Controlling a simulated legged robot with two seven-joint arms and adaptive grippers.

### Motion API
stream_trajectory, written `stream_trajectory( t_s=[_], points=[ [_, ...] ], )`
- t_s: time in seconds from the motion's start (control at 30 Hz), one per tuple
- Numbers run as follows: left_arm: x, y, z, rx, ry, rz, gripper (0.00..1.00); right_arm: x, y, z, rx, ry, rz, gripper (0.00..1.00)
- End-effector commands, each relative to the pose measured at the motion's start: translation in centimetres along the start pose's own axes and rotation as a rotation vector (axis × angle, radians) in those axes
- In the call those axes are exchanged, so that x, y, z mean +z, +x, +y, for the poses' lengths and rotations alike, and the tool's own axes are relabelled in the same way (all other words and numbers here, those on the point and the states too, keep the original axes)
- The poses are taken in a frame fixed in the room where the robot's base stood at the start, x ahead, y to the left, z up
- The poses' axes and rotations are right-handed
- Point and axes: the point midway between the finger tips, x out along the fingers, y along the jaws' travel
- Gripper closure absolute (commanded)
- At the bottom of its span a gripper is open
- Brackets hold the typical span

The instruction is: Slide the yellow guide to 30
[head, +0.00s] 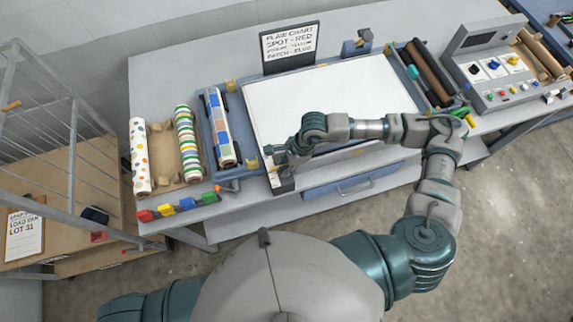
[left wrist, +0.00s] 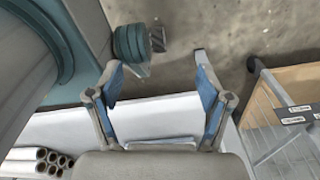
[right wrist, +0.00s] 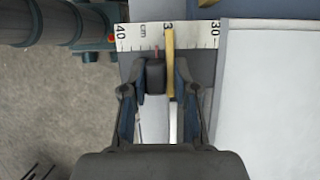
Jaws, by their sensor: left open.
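The yellow guide (right wrist: 169,62) crosses the white scale (right wrist: 195,36) in the right wrist view, between the 40 at left and the 30 at right. It covers part of a middle number that begins with 3, and a thin red mark shows just left of it. A dark block (right wrist: 155,77) sits beside the bar. My right gripper (right wrist: 158,75) has its fingers close on both sides of the block and bar and appears shut on them; exact contact is hard to see. My left gripper (left wrist: 158,82) is open and empty.
A white sheet (head: 335,100) lies on the press bed, right of the guide. Patterned rolls (head: 188,143) and coloured blocks (head: 180,206) are at left. A control box (head: 495,75) stands at right. A metal cage (head: 70,150) is at far left.

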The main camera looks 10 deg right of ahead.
Motion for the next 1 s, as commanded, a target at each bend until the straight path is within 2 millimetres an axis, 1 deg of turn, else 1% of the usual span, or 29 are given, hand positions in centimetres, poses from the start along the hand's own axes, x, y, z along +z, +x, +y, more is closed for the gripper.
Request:
stream_trajectory(
  t_s=[0.1, 0.27, 0.37, 0.5, 0.63, 0.77, 1.0],
  points=[
    [0.3, 0.0, -1.2, -0.015, 0.001, -0.004, 0.21, 0.2, 0.0, 0.1, 0.002, -0.003, -0.011, 1.00],
    [0.5, 0.0, -2.1, -0.025, -0.001, -0.007, 0.21, 0.1, -0.1, 0.1, 0.002, -0.004, -0.020, 1.00],
    [0.7, 1.0, -2.0, -0.023, -0.001, -0.007, 0.21, -0.1, 0.2, -0.9, -0.003, -0.004, -0.020, 1.00],
    [0.8, 3.3, -1.0, -0.012, -0.004, -0.007, 0.21, -0.2, 0.5, -3.7, -0.005, -0.002, -0.019, 1.00],
    [0.8, 4.7, -0.1, -0.001, -0.005, -0.007, 0.21, -0.2, 0.3, -5.6, -0.004, -0.003, -0.016, 1.00],
    [0.9, 4.9, 0.0, -0.001, -0.003, -0.007, 0.21, -0.2, -0.1, -6.3, -0.001, -0.003, -0.016, 1.00],
    [1.0, 4.7, -0.6, -0.007, 0.000, -0.009, 0.21, -0.2, -0.3, -6.4, -0.002, -0.002, -0.014, 1.00]
  ],
)
